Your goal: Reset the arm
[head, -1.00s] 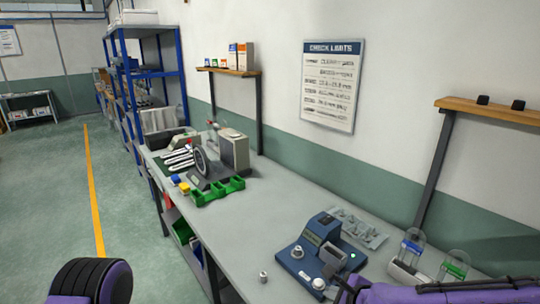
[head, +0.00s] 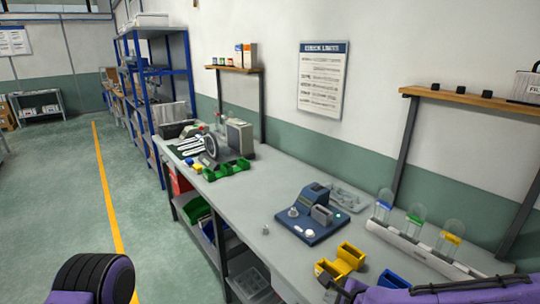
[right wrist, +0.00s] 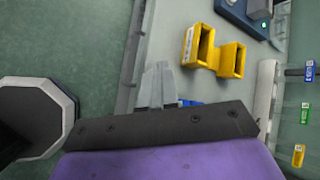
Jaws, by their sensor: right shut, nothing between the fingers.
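My right arm, with purple links, comes in at the lower right of the head view. Its gripper (head: 327,281) is just in front of the yellow bins (head: 349,257), low in the picture. In the right wrist view the gripper's grey fingers (right wrist: 158,84) are together with nothing between them, and they appear over the bench's front edge, apart from the yellow bins (right wrist: 203,47). Part of my purple left arm shows at the lower left of the head view; its gripper is out of view.
A blue device (head: 312,222) stands on the grey bench (head: 262,192). A white rack (head: 418,248) holds glass tubes at right. A blue bin (head: 393,280) lies near my right arm. Green bins (head: 228,169) stand further back. The floor (head: 62,192) at left is clear.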

